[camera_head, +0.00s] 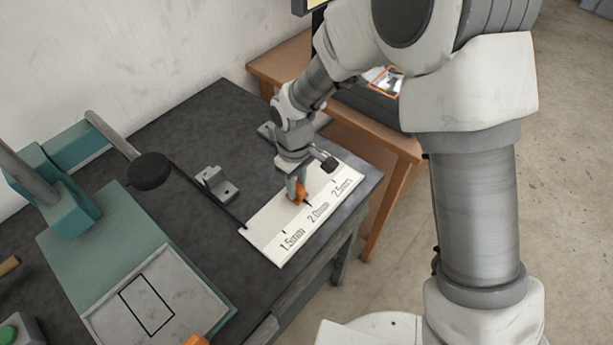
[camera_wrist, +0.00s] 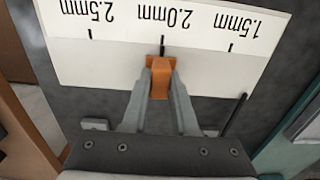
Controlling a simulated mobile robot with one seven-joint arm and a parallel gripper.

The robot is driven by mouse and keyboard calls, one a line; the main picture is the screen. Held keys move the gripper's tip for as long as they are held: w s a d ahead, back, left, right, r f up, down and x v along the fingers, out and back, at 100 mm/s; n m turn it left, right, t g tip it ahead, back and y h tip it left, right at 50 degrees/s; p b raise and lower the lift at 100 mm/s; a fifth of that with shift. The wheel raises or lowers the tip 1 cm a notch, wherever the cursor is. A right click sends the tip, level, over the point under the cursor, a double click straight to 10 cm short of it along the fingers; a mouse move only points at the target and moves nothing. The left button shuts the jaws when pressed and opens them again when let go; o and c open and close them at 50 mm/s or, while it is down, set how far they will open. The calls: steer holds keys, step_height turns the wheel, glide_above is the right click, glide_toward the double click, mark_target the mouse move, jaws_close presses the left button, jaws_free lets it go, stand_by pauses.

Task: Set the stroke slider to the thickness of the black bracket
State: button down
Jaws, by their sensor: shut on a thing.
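The orange stroke slider (camera_head: 298,192) sits on a white scale plate (camera_head: 268,240) marked 1.5mm, 2.0mm and 2.5mm. My gripper (camera_wrist: 160,80) is shut on the slider (camera_wrist: 161,66), with one finger on each side. In the wrist view the slider's tip lies at the 2.0mm tick, within what I can make out. I see no clearly black bracket, and no thickness marking is readable.
A teal press (camera_head: 75,250) with a lever and round black knob (camera_head: 149,171) stands at the left. A thin black rod (camera_wrist: 236,113) lies near the plate's 1.5mm end. A wooden table (camera_head: 285,62) stands behind. The dark tabletop (camera_head: 200,125) behind the bracket is clear.

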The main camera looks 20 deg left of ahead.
mark_target(297, 185)
steer(key=c, duration=0.7)
jaws_free()
step_height(297, 185, up, 18)
steer(key=shift+f+p, duration=0.25)
steer(key=shift+p, duration=0.15)
